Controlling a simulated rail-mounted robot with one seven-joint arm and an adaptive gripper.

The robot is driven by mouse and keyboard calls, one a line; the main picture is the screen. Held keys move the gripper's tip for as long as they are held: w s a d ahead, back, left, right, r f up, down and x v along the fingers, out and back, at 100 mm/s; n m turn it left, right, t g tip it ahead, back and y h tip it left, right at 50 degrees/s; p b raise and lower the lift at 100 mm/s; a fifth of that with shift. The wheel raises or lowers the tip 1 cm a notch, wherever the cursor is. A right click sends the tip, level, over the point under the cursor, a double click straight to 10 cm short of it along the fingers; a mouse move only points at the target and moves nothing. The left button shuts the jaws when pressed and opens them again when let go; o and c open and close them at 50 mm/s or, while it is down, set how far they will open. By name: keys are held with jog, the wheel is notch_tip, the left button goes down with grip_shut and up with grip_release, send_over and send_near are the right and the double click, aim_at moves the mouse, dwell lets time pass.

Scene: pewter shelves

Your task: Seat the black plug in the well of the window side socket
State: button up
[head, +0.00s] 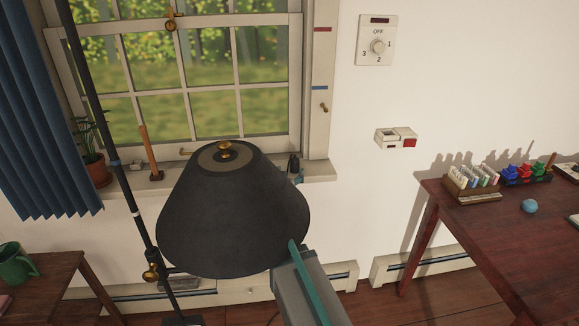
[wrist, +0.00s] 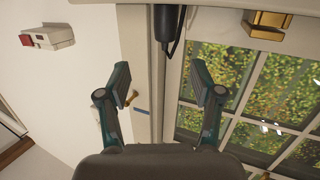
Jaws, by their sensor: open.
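The black plug (wrist: 164,24) shows at the top of the wrist view, with a dark cord beside it. It lies beyond my fingertips, roughly in line with the gap between them. In the head view a small black upright thing (head: 294,163) on the right end of the sill looks like the same plug. My gripper (wrist: 162,78) is open and empty, its teal fingers apart. In the head view the lampshade hides most of it. A white wall box (head: 397,138) with a red part is right of the window, also in the wrist view (wrist: 46,37); I cannot tell whether it is the socket.
A large black lampshade (head: 232,215) stands before the sill (head: 205,186), close to my arm. A potted plant (head: 97,168) is on the sill's left. A wooden table (head: 470,230) with racks stands right. The wall below the white box is clear.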

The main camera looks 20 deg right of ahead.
aim_at(293, 161)
jog(key=shift+w+m, duration=0.1)
jog(key=shift+m, duration=0.2)
jog(key=p+x, duration=0.1)
jog(key=x, duration=0.4)
jog(key=shift+w+d, duration=0.15)
jog(key=shift+w, duration=0.25)
jog(key=x, duration=0.2)
jog(key=p+x, duration=0.1)
jog(key=x, duration=0.1)
jog(key=shift+w+a, duration=0.15)
jog(key=shift+a, duration=0.15)
jog(key=shift+w+d+f, duration=0.15)
jog(key=shift+w+d, duration=0.2)
jog(key=shift+d, duration=0.05)
grip_shut()
